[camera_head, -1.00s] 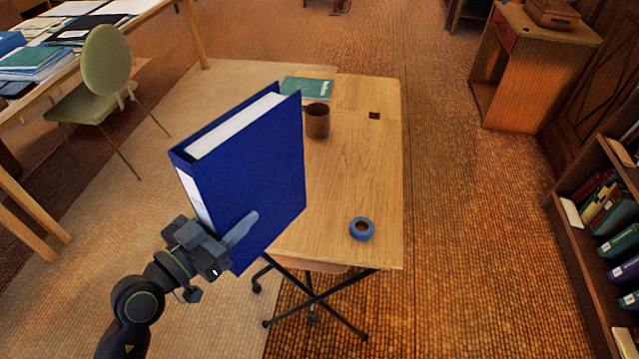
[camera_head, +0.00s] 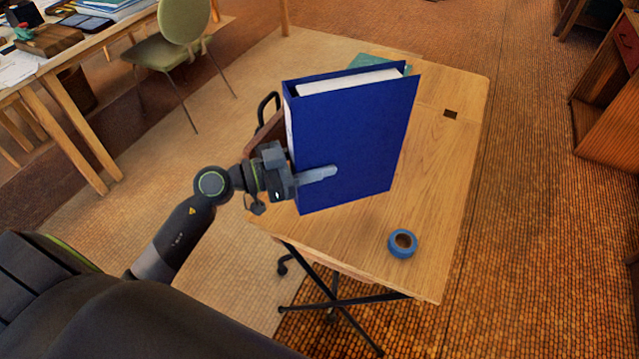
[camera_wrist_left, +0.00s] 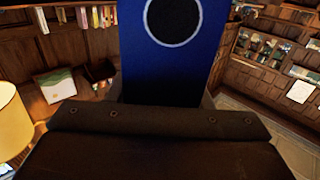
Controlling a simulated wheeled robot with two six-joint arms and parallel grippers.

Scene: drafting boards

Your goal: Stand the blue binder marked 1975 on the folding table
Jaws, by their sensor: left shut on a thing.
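The blue binder (camera_head: 355,140) is upright in my left gripper (camera_head: 305,180), which is shut on its spine side. In the head view it covers part of the folding table (camera_head: 440,160); I cannot tell whether its lower edge touches the top. The left wrist view shows the binder's blue spine (camera_wrist_left: 172,65) with a ringed dark hole, close in front of the gripper. The 1975 marking cannot be read in these frames. My right gripper is not in view.
A roll of blue tape (camera_head: 402,243) lies near the table's front edge. A green book (camera_head: 375,62) lies at the far end, partly behind the binder. A green chair (camera_head: 172,50) and a long desk (camera_head: 75,45) stand left. The table's right side is clear.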

